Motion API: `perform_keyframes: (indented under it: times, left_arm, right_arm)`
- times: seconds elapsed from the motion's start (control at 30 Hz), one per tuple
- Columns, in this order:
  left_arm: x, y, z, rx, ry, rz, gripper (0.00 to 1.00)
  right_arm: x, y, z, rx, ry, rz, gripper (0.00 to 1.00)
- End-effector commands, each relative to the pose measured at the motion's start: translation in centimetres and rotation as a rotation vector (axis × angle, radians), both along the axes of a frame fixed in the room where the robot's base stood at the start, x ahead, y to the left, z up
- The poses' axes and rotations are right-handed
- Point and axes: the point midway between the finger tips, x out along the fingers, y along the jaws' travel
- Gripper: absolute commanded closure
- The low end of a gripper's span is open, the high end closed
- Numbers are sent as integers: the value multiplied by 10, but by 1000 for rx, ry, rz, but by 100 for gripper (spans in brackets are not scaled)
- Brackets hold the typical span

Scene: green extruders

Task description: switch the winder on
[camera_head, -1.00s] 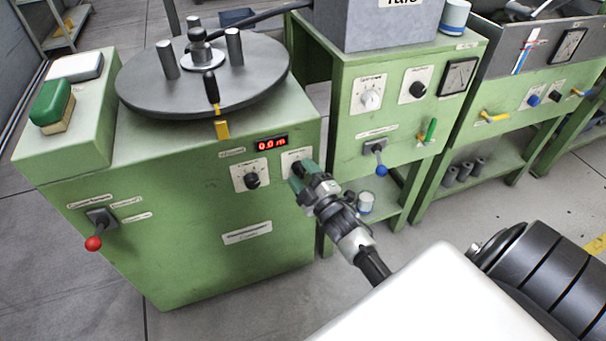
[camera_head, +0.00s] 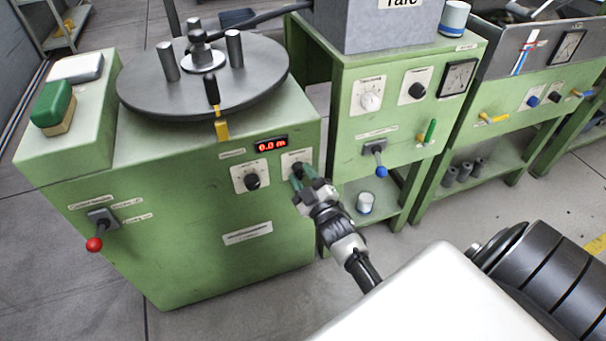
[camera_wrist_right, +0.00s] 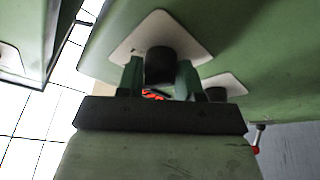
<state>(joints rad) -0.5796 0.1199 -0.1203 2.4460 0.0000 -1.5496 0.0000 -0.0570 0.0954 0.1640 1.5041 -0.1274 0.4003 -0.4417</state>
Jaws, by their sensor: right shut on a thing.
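The winder (camera_head: 200,220) is the green cabinet at the left in the head view, with a dark round turntable (camera_head: 150,95) on top. Its red display (camera_head: 271,145) reads about 0.0 m. My right gripper (camera_head: 299,173) is at the right of its front panel. In the right wrist view its two green fingers stand on both sides of a black knob (camera_wrist_right: 160,65) on a white plate (camera_wrist_right: 190,38), and the gripper is shut on this knob. A second black knob (camera_head: 252,181) sits to the left, free. My left gripper is not in view.
A red-tipped lever (camera_head: 94,243) is at the winder's lower left, and a yellow piece (camera_head: 222,130) is at its top edge. A green machine with a blue-tipped lever (camera_head: 381,171) stands close to the right. A white cup (camera_head: 365,203) is on its lower shelf.

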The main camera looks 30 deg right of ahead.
Motion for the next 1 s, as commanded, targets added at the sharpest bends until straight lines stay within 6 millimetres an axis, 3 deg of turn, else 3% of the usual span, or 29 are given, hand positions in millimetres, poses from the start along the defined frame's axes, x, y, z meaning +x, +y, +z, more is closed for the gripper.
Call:
perform_keyframes:
  times: [0.6,1.0]
  left_arm:
    - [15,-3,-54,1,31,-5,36]
    - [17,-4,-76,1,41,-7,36]
  right_arm:
    - [0,4,-1,530,-121,0,88]
    - [0,4,-2,692,-161,1,88]
